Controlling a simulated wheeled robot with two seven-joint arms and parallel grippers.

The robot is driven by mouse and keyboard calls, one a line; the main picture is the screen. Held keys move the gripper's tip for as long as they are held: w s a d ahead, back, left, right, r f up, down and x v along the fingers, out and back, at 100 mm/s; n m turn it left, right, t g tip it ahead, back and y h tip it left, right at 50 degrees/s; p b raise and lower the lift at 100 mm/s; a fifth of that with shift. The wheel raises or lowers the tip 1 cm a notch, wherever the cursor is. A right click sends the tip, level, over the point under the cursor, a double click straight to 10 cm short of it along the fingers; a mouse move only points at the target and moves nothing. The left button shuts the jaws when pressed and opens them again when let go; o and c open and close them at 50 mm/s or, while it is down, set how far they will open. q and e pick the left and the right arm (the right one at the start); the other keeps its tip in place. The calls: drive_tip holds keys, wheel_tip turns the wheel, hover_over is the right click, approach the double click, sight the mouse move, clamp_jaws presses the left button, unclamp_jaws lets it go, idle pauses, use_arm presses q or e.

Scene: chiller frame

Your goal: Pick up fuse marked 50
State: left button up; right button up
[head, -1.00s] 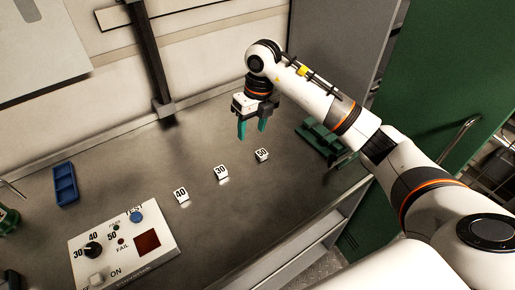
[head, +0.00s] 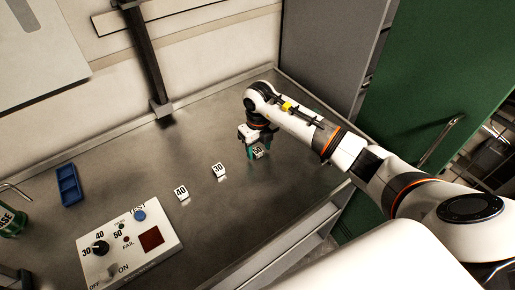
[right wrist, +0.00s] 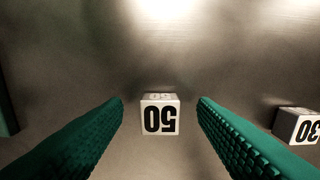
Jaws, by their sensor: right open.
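The white fuse marked 50 (head: 258,152) stands on the grey bench; in the right wrist view the fuse (right wrist: 160,114) shows its number upside down. My right gripper (head: 260,154) is low over it, with its green fingers open. In the right wrist view the fuse lies between the two fingertips (right wrist: 161,101), with a gap on each side. The fuse marked 30 (head: 218,170) and the fuse marked 40 (head: 181,192) stand to the left in the head view. My left gripper is not in view.
A white test box (head: 130,248) with a dial and a red window sits at the front left. A blue divided tray (head: 68,185) lies behind it. A green object (head: 12,222) is at the left edge. The bench middle behind the fuses is clear.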

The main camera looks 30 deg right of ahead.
drive_tip(key=shift+f, duration=0.5)
drive_tip(key=shift+c, duration=0.2)
